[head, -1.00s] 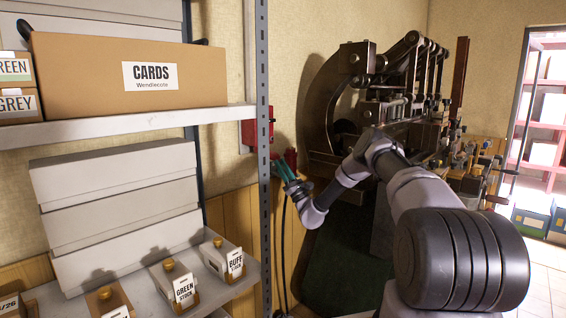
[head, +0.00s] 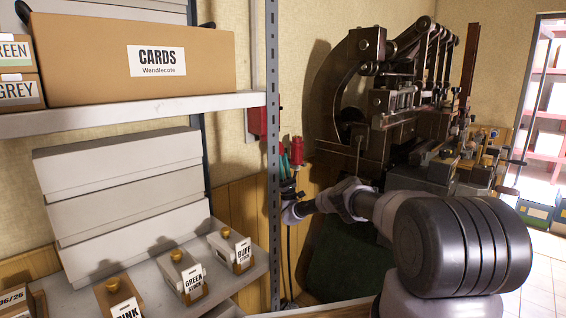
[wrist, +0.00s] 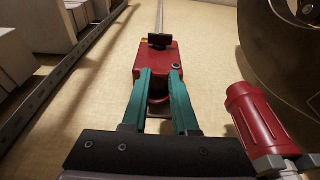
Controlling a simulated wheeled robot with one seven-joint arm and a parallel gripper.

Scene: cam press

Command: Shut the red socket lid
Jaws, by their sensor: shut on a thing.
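The red socket box (head: 257,122) is on the wall behind the shelf post, which covers part of it. In the wrist view the red box with its lid (wrist: 155,57) is straight ahead, with a black piece at its top. My gripper (wrist: 160,72) has its teal fingers on either side of the red lower part, shut on what appears to be the lid. A dark round opening shows between the fingers; how far the lid stands open I cannot tell. In the head view my gripper (head: 285,160) points up beside the post.
A red ribbed plug (head: 297,151) is just right of my gripper; it also shows in the wrist view (wrist: 255,118). A black cable (head: 291,255) hangs below. The shelf post (head: 272,200) is close on the left, the dark press (head: 365,110) on the right.

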